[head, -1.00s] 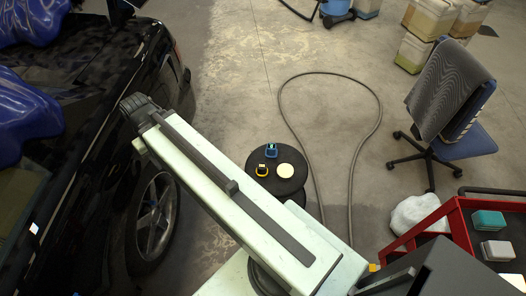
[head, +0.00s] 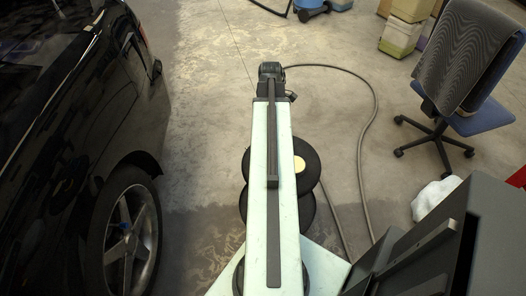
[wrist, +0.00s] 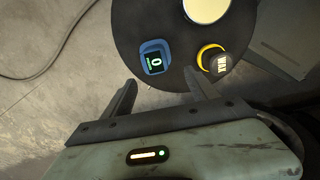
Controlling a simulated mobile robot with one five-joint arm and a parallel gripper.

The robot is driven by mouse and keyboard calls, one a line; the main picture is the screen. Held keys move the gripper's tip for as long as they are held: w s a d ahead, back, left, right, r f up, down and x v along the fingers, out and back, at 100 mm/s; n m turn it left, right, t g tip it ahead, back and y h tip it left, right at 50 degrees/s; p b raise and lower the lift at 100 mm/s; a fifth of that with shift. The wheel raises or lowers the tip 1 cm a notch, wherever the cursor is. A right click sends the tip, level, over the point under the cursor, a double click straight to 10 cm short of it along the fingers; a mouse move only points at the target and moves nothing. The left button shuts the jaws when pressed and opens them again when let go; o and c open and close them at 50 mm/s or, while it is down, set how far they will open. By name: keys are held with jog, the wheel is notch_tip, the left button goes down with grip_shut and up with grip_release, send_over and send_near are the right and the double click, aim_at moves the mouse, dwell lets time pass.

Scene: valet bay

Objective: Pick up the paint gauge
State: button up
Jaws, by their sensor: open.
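The paint gauge (wrist: 154,58), a small blue device with a dark screen showing a 0, lies on a round black stool top (wrist: 175,30) in the wrist view. My gripper (wrist: 160,79) is open and empty. Its two fingers point toward the stool's near edge, with the gauge just beyond the gap between the fingertips. I cannot tell their height above the top. In the head view my arm covers the gauge and part of the stool (head: 312,178).
A yellow-and-black item (wrist: 213,60) lies right of the gauge, near the right finger. A pale round disc (wrist: 206,8) is also on the stool. A black car (head: 60,140) stands left. A hose (head: 372,95) and an office chair (head: 452,75) are right.

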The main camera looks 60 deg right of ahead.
jog(key=shift+s+d+f, duration=0.3)
jog(key=shift+s+d, duration=0.25)
jog(key=shift+d, duration=0.05)
notch_tip(320, 180, down, 8)
jog(key=b, duration=0.8)
jog(key=shift+w+d, duration=0.1)
jog(key=shift+r, duration=0.15)
grip_shut()
notch_tip(320, 180, up, 10)
jog(key=p, duration=1)
jog(key=shift+r+p, duration=0.15)
jog(key=shift+p, duration=0.25)
